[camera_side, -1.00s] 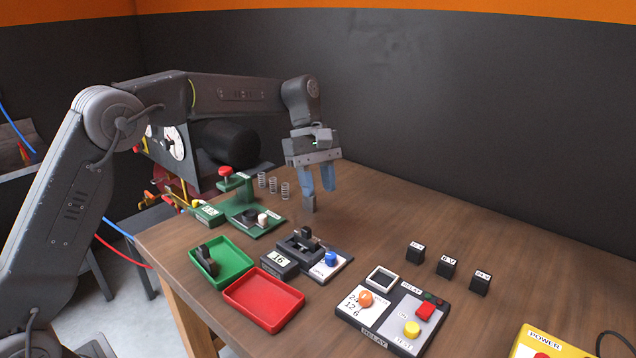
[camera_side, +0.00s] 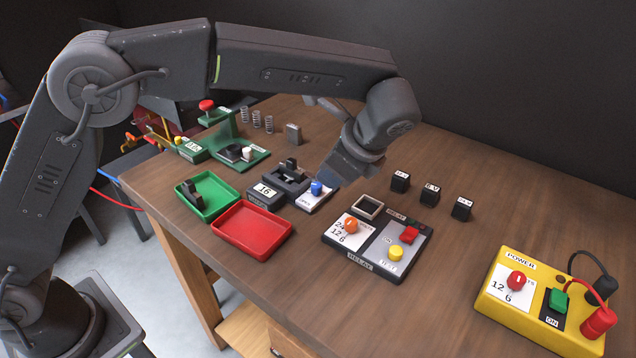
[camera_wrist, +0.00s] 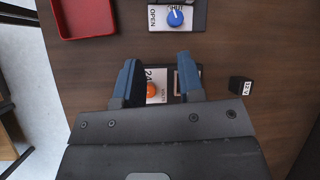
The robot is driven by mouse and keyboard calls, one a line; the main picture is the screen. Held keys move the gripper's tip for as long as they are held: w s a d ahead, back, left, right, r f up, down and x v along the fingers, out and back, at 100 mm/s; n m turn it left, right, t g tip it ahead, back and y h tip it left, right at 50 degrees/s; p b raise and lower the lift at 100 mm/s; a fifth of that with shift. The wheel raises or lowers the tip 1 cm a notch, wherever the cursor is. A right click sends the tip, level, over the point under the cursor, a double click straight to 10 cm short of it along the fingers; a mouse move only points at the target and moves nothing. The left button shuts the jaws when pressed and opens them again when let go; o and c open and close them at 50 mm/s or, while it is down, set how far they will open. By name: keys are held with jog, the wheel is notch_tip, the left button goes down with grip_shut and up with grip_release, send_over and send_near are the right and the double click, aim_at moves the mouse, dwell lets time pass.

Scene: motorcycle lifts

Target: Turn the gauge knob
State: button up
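No knob carries a readable "gauge" label. A blue knob (camera_side: 316,187) sits on a white "OPEN" plate beside the black fixture marked 16 (camera_side: 265,194); it also shows at the top of the wrist view (camera_wrist: 175,18). An orange knob (camera_side: 351,225) is on the relay panel, on a numbered dial. My gripper (camera_side: 335,178) is above the table, just right of the blue knob and behind the relay panel in the side view. In the wrist view its blue fingers (camera_wrist: 157,60) are apart and empty, with the orange knob (camera_wrist: 152,89) visible below between them.
A yellow power box (camera_side: 530,300) with a red knob stands at right. Red (camera_side: 250,230) and green (camera_side: 210,212) trays are left of the relay panel. Small black blocks (camera_side: 432,195) stand behind it. A grey block (camera_side: 293,133) and springs stand at the back.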

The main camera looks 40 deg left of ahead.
aim_at(317, 185)
jog(key=w+a+f+m+t, duration=0.1)
jog(key=a+f+m, duration=0.1)
jog(key=f, duration=0.1)
jog(key=w+a+f+m+y, duration=0.1)
jog(key=a+f+m, duration=0.1)
jog(key=f, duration=0.1)
jog(key=w+a+f+m+t, duration=0.1)
jog(key=a+f+m, duration=0.1)
jog(key=shift+w+f+m+t, duration=0.1)
jog(key=shift+f+m+t, duration=0.2)
jog(key=shift+f+m, duration=0.1)
dwell(0.4)
